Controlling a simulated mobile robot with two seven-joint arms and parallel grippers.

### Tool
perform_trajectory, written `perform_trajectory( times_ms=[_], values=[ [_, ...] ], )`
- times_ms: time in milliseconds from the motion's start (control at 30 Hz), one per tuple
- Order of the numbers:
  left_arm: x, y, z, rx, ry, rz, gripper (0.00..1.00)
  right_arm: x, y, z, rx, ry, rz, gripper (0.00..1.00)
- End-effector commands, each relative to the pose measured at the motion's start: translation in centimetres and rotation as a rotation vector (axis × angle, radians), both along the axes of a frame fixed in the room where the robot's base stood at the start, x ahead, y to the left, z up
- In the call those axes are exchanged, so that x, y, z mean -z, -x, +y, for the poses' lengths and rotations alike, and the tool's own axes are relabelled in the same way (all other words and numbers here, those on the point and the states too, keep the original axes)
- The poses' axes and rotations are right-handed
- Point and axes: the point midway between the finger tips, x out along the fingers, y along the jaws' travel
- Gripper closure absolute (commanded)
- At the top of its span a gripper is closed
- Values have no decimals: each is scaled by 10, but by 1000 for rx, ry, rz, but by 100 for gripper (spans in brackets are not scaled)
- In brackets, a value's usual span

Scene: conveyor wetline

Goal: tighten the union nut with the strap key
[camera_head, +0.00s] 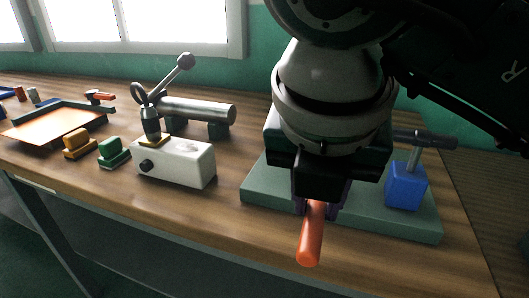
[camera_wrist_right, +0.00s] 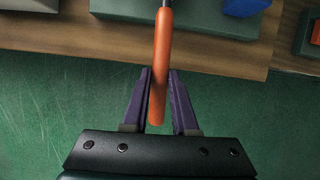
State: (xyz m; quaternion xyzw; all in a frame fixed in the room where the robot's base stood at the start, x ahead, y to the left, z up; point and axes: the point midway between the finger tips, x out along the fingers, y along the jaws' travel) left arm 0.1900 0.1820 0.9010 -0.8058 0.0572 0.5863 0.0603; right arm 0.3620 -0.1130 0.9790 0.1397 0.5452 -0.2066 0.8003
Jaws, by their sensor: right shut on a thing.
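My right gripper (camera_head: 322,205) is shut on the orange handle (camera_head: 311,240) of a tool that I take to be the strap key. The handle sticks out past the bench's front edge. In the right wrist view the handle (camera_wrist_right: 161,50) lies between the purple fingers of the gripper (camera_wrist_right: 160,74), and a thin dark shaft leads away from its far end. The strap end is hidden. I cannot make out the union nut; a steel pipe (camera_head: 200,110) with a dark ring at its left end lies on supports left of the gripper. My left gripper is not in view.
On the bench (camera_head: 230,215) stand a white box (camera_head: 180,165), a green block (camera_head: 113,152), a yellow block (camera_head: 77,143) and an orange-floored tray (camera_head: 50,128). A green-grey plate (camera_head: 262,190) under my right gripper carries a blue block (camera_head: 405,188) with a T-handled post.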

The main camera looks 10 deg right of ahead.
Motion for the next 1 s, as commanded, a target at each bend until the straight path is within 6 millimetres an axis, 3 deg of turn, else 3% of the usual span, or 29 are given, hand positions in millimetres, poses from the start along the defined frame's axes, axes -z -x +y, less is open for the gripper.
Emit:
perform_trajectory(
  times_ms=[467,1000],
  values=[
    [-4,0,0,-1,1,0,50,-6,0,0,0,0,-1,100],
    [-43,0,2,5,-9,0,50,-55,0,0,0,0,-1,100]
  ],
)
